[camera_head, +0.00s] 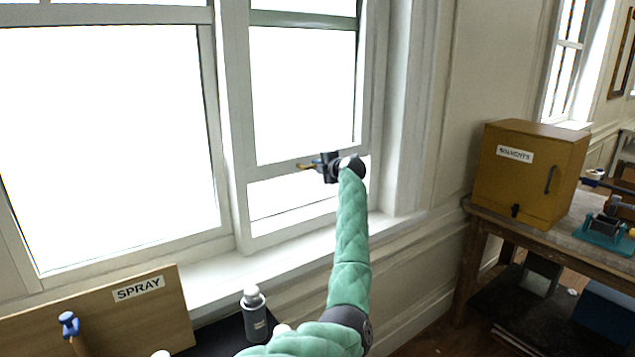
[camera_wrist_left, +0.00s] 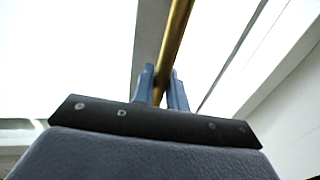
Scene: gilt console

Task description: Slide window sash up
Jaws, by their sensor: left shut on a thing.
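The white window sash (camera_head: 275,170) is in the right-hand window in the head view. Its bottom rail stands above the bottom of the frame, with a bright gap beneath it. A brass handle (camera_head: 305,167) sits at this rail. My left gripper (camera_head: 318,165) is at the rail, shut on the brass handle. In the left wrist view the brass bar (camera_wrist_left: 174,40) passes between the blue fingers of my left gripper (camera_wrist_left: 163,88). My forearm and wrist hide the right end of the rail. My right gripper is not in view.
The white sill (camera_head: 215,281) runs below the windows. A grey spray bottle (camera_head: 254,314) stands near a wooden board (camera_head: 95,315) labelled SPRAY. A yellow SOLVENTS cabinet (camera_head: 525,172) stands on a wooden bench (camera_head: 484,211) at right, near a teal tool (camera_head: 607,236).

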